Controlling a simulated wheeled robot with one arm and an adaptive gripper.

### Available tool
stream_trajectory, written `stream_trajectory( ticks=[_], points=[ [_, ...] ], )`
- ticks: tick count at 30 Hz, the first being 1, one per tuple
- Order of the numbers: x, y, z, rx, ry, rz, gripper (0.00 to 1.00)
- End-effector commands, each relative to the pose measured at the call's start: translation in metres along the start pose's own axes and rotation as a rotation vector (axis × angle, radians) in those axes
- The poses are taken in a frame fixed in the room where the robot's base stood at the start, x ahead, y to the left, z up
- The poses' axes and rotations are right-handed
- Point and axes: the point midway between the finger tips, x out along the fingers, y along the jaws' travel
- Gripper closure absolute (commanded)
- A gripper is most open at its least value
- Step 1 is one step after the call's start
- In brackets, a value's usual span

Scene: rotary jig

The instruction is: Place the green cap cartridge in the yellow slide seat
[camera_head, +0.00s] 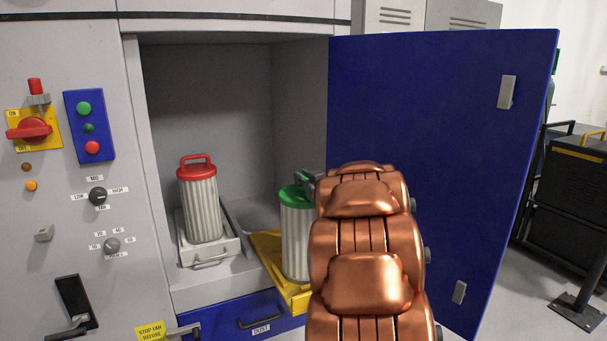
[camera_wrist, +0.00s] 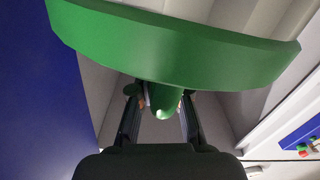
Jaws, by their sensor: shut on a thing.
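The green cap cartridge (camera_head: 295,235) is upright at the right side of the open cabinet, over or on the yellow slide seat (camera_head: 270,258). Whether its base rests on the seat is hidden by my arm. My gripper (camera_head: 309,182) is at the green cap, mostly hidden behind my copper arm in the head view. In the wrist view the green cap (camera_wrist: 180,45) fills the top, and my gripper (camera_wrist: 160,110) is shut on its green handle (camera_wrist: 165,102).
A red cap cartridge (camera_head: 200,205) stands upright in a grey slide seat (camera_head: 208,253) on the left. The blue door (camera_head: 430,120) stands open on the right, close to my arm. A blue dust drawer (camera_head: 245,318) is below. Control switches (camera_head: 30,130) line the left panel.

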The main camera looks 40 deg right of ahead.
Motion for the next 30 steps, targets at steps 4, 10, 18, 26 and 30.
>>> stream_trajectory(
  ticks=[4,10,18,26,30],
  points=[
    [0.000,0.001,-0.003,-0.001,0.006,0.001,1.00],
    [0.000,0.000,0.000,-0.001,0.004,0.000,0.77],
    [0.000,0.000,0.001,0.000,0.001,0.000,0.59],
    [0.000,0.001,-0.002,-0.001,0.001,0.000,0.59],
    [-0.011,0.001,-0.001,0.000,0.001,0.002,0.59]
  ],
)
